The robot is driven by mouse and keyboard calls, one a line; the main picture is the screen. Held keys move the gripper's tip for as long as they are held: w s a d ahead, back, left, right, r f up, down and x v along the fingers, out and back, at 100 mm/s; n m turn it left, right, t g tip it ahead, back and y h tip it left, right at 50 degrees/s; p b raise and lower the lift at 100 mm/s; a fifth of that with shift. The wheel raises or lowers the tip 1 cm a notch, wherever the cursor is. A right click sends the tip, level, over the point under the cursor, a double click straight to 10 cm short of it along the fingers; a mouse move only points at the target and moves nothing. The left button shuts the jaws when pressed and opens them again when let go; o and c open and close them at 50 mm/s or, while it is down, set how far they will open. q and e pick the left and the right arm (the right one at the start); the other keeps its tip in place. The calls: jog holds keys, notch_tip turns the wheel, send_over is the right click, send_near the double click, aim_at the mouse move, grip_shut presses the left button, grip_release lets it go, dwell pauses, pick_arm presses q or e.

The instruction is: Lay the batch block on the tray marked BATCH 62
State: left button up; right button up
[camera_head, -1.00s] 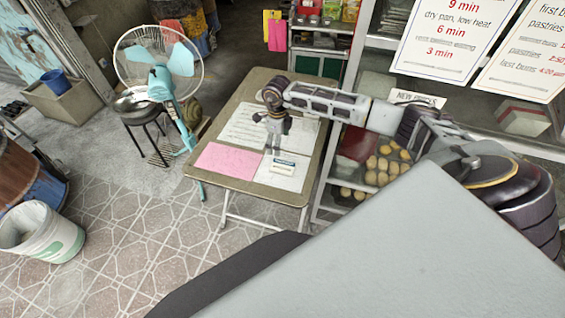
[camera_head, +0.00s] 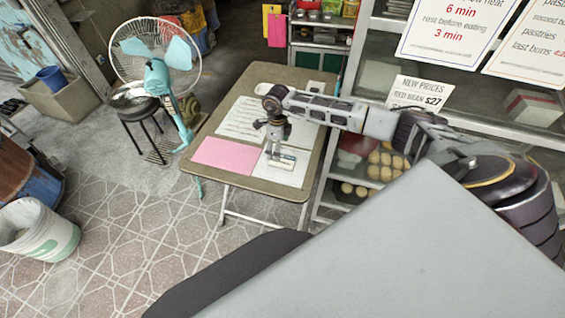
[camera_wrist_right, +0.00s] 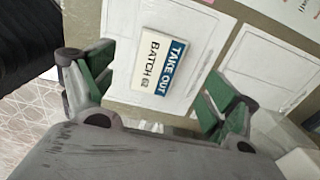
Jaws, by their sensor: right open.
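The batch block (camera_wrist_right: 160,61) is a flat white piece with a blue band, reading "TAKE OUT" and "BATCH 62". It lies on a white paper sheet on the folding table (camera_head: 240,190). In the head view the block (camera_head: 284,160) is partly hidden by my right gripper (camera_head: 275,152), which points down just over it. In the right wrist view my right gripper (camera_wrist_right: 160,78) is open, its green-padded fingers apart on either side of the block with nothing held. My left gripper is not in view. I see no tray marked BATCH 62.
A pink sheet (camera_head: 225,157) lies on the table left of the block. A glass cabinet (camera_head: 460,120) with buns (camera_head: 385,163) stands close at right, under my right arm. A fan (camera_head: 160,60) and a white bucket (camera_head: 38,230) stand left on open tiled floor.

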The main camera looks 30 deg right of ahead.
aim_at(282, 161)
jog(key=shift+f, duration=0.6)
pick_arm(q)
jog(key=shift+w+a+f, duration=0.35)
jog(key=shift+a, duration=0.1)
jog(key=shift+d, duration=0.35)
pick_arm(e)
jog(key=shift+f+b, duration=0.9)
jog(key=shift+f, duration=0.25)
jog(key=shift+a+f, duration=0.1)
jog(key=shift+f, duration=0.2)
jog(key=shift+f+b, duration=0.7)
jog(key=shift+f, duration=0.5)
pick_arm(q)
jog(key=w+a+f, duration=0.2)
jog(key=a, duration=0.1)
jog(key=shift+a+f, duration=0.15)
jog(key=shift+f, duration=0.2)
